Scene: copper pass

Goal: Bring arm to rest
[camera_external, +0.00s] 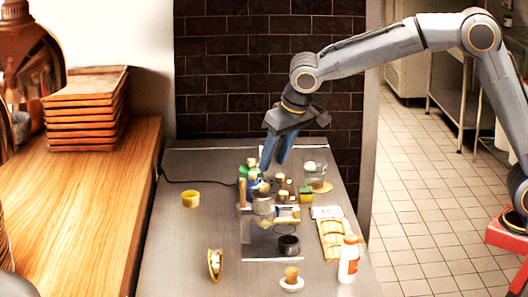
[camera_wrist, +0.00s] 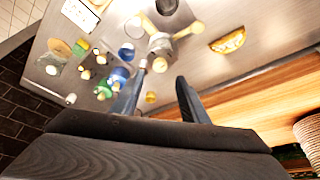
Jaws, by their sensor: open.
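My gripper (camera_external: 272,165) hangs from the bent arm over the back half of the steel counter, pointing down, just above a cluster of small bottles and jars (camera_external: 262,200). The wrist view shows its two dark fingers (camera_wrist: 160,95) spread apart with nothing between them. The same cluster, with blue, green and gold-topped items, shows in the wrist view left of and beyond the fingers. Whether a fingertip touches any bottle cannot be told from these views.
The counter (camera_external: 190,240) also holds a yellow tub (camera_external: 191,198), a taco-like item (camera_external: 215,264), a dark cup (camera_external: 289,245), a white bottle (camera_external: 349,259) and a wooden board (camera_external: 332,238). A tiled wall (camera_external: 225,75) stands behind. The counter's left side is mostly clear.

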